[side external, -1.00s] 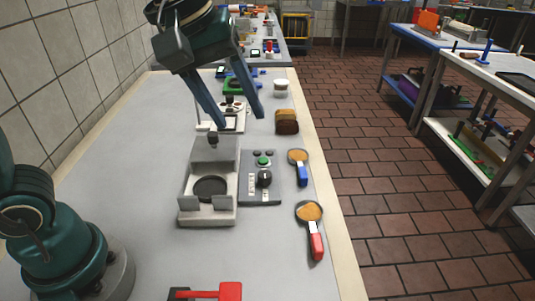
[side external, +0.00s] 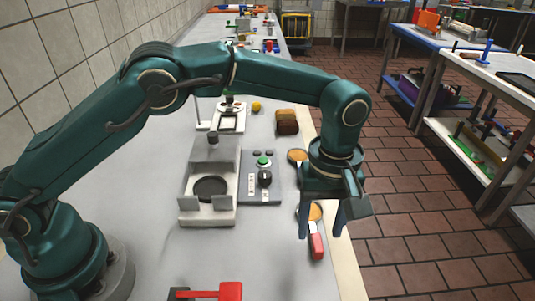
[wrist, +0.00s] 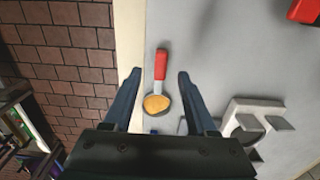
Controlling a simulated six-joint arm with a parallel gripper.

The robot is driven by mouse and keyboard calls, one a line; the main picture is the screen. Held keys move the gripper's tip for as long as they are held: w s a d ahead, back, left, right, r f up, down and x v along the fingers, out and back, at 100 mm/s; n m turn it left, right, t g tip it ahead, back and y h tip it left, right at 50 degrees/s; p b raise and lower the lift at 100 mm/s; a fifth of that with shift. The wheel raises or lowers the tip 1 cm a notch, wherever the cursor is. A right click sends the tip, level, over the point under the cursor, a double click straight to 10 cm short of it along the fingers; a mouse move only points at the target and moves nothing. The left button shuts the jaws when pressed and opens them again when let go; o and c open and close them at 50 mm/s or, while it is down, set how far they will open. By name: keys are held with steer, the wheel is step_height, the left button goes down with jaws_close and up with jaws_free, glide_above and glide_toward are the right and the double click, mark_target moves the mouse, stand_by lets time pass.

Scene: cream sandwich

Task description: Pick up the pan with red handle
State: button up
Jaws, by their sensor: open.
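The pan with the red handle (side external: 316,243) lies on the grey counter near its right edge, with orange-brown contents in its bowl. In the wrist view the pan (wrist: 160,68) lies between the two fingers, its red handle pointing up the picture and its bowl lower down. My gripper (side external: 321,237) is open above the pan, fingers pointing down on either side of it. In the wrist view my gripper (wrist: 159,73) holds nothing. Part of the pan's bowl is hidden behind my gripper in the side view.
A second pan (side external: 297,156) lies farther back, partly hidden by my arm. A grey machine (side external: 208,208) with a button panel (side external: 263,184) stands to the left. A red-headed tool (side external: 230,291) lies at the front. Bread (side external: 287,121) sits behind. The counter edge is close on the right.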

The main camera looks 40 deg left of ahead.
mark_target(318, 240)
steer(key=shift+f, duration=1.8)
jaws_close()
steer(key=shift+r, duration=0.2)
